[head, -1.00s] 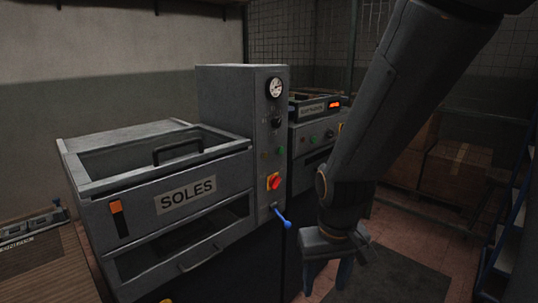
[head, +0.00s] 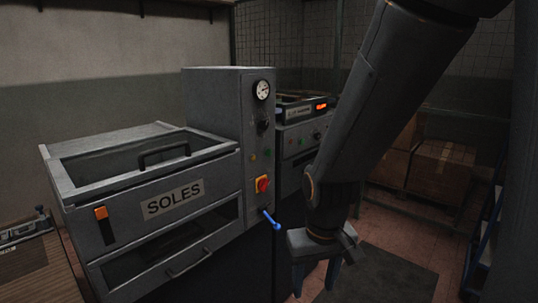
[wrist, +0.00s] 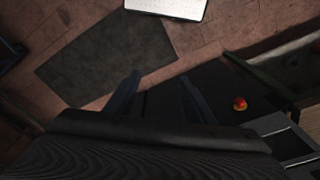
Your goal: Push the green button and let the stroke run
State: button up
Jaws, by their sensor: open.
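A grey press labelled SOLES (head: 174,199) stands at left and centre in the head view. Its upright control column (head: 228,120) carries a small green button (head: 267,153), below the gauge and a dark knob and above a red switch on a yellow plate (head: 262,184). My gripper (head: 315,276) hangs pointing down, right of the column and lower than the button, apart from the press. It is open and empty. The green button cannot be made out in the wrist view.
A blue-handled lever (head: 272,219) sticks out low on the column, close to my gripper. A second machine (head: 298,145) with a lit red display stands behind. Cardboard boxes (head: 440,165) stand at back right. A dark mat (head: 385,275) lies on open floor at right.

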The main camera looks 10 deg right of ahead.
grip_shut()
dwell(1.8)
